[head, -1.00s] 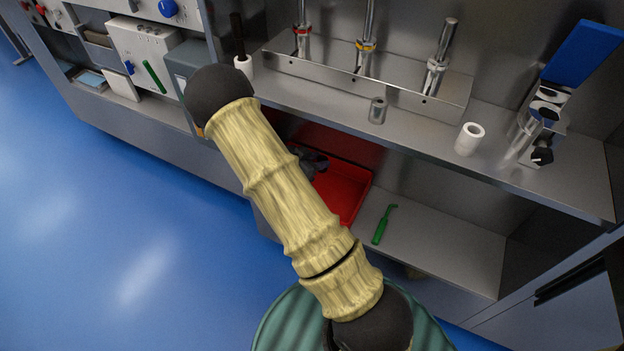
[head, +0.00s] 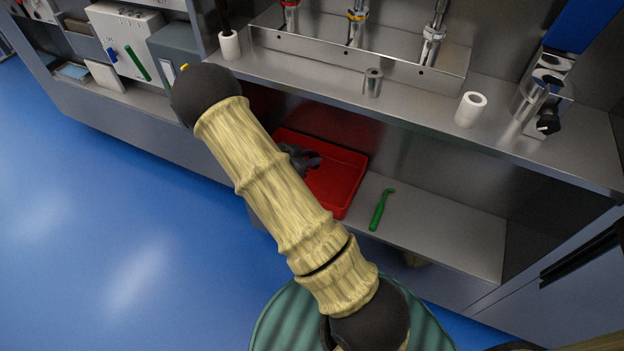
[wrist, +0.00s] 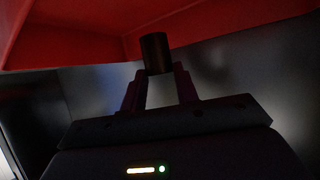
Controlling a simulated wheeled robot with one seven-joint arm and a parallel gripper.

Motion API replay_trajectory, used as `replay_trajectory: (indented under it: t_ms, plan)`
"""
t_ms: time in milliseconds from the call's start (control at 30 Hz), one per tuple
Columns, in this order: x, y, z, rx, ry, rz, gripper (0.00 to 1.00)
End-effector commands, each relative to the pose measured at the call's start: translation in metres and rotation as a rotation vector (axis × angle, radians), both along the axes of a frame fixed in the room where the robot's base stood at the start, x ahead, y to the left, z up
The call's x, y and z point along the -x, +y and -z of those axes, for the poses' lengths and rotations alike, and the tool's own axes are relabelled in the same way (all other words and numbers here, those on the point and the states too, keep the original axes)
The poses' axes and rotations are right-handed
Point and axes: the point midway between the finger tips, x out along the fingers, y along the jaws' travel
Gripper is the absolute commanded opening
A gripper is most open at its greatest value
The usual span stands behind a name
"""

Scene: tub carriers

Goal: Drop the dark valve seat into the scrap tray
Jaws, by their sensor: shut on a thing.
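The dark valve seat (wrist: 155,53), a short dark cylinder, is pinched between the two fingertips of my gripper (wrist: 158,74) in the wrist view. The red scrap tray (wrist: 85,40) fills the top of that view, with its rim near the seat. I cannot tell whether the seat touches it. In the head view the scrap tray (head: 343,185) sits on the lower shelf, and my grey gripper (head: 300,160) is at its left part, partly hidden behind my forearm. The seat cannot be made out in the head view.
A green hooked tool (head: 381,209) lies right of the tray. On the upper shelf stand a metal sleeve (head: 372,83), a white ring (head: 470,108), another white piece (head: 230,45) and a metal rack (head: 350,50). The upper shelf overhangs the tray. The lower shelf's right part is clear.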

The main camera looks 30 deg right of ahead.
Motion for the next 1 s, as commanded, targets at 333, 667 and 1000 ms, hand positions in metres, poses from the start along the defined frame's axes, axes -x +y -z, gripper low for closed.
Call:
replay_trajectory:
  t_ms: [333, 667, 1000]
  plan:
    - [-0.0004, 0.0004, 0.0083, 0.001, -0.001, -0.001, 0.00]
    - [-0.0003, 0.0006, 0.0084, 0.001, -0.001, -0.001, 0.56]
    - [0.0013, 0.0083, 0.0035, -0.001, 0.000, -0.003, 0.56]
